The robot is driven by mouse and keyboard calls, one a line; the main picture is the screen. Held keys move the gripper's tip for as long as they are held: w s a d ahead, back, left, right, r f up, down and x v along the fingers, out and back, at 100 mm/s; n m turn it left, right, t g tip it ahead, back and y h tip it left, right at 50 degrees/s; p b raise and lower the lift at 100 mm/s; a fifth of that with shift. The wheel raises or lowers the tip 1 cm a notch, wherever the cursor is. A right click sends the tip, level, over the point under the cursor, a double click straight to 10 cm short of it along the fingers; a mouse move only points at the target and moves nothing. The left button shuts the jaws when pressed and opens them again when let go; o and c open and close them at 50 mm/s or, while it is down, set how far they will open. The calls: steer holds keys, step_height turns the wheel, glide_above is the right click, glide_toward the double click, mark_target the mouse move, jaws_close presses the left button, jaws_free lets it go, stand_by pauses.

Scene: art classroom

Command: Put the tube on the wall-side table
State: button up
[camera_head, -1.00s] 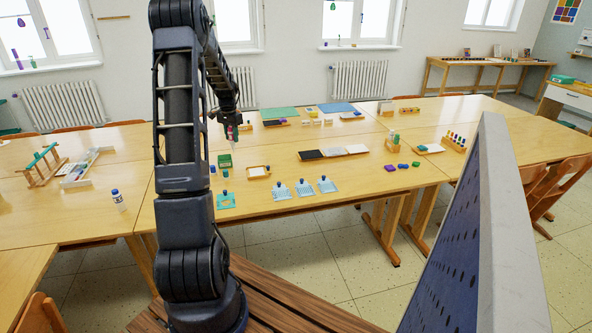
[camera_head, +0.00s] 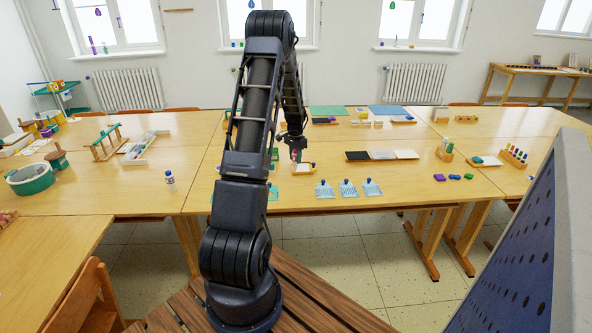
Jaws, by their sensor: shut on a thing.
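My gripper (camera_head: 296,144) is at the end of my raised arm, above the middle table (camera_head: 330,186). It is shut on a small, partly hidden thing with a reddish end (camera_head: 297,156), probably the tube. The detail is too small to be sure. It appears in front of a small wooden tray (camera_head: 308,171); I cannot tell how high above the table it is. A wooden table (camera_head: 520,71) stands against the back wall at the right, with a few small items on top.
A large grey panel (camera_head: 540,240) blocks the lower right. A chair (camera_head: 92,297) is at the lower left. Bare tabletop lies left of my arm.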

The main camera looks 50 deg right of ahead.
mark_target(295, 168)
steer(key=shift+f, duration=3.4)
steer(key=shift+f, duration=0.1)
steer(key=o, duration=1)
